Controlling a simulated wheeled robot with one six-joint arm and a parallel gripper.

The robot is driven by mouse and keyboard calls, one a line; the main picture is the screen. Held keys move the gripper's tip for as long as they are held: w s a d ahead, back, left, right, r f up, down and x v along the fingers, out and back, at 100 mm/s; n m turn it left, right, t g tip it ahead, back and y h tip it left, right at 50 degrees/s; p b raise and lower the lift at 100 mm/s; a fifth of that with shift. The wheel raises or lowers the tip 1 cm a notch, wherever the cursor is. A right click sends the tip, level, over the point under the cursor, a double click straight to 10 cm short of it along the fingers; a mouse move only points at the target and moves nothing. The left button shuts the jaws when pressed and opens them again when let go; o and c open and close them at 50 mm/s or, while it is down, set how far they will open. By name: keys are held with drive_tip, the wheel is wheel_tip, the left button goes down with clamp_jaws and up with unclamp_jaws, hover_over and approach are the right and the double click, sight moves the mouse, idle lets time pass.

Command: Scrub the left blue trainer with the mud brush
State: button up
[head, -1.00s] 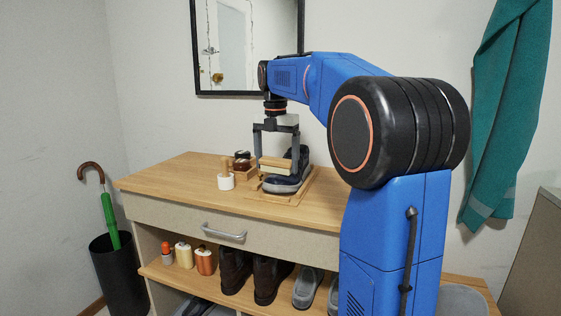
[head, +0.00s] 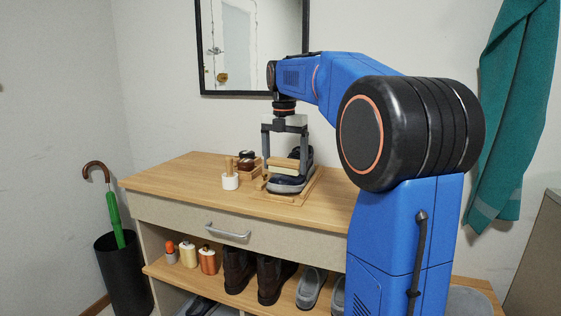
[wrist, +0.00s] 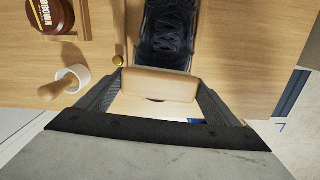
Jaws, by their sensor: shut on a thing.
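My gripper (head: 286,164) is shut on the mud brush (head: 284,163), a block with a pale wooden back and cream bristles. In the wrist view the brush (wrist: 160,84) lies crosswise between the two fingers. A dark blue trainer (head: 289,184) with a pale sole sits on a wooden tray (head: 316,183) on the bench top. The brush is over the front part of the trainer; I cannot tell if the bristles touch it. In the wrist view the trainer's laces (wrist: 168,28) show beyond the brush, and its toe is hidden.
A white pot with a wooden handle (head: 230,181) stands left of the tray. Brown polish jars (head: 246,158) sit in a small wooden box behind it. The left of the bench top (head: 165,180) is clear. A mirror (head: 250,50) hangs behind.

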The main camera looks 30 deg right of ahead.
sight(275, 158)
drive_tip(key=shift+s+d, duration=0.9)
drive_tip(key=shift+s, duration=0.3)
drive_tip(key=shift+w+a+r, duration=0.1)
drive_tip(key=shift+w+a, duration=0.85)
drive_tip(key=shift+w, duration=0.3)
drive_tip(key=shift+w+a, duration=0.9)
drive_tip(key=shift+w, duration=0.25)
drive_tip(key=shift+s+d, duration=0.95)
drive_tip(key=shift+s, duration=0.25)
drive_tip(key=shift+a+r, duration=0.1)
drive_tip(key=shift+r, duration=2.85)
drive_tip(key=shift+r, duration=0.1)
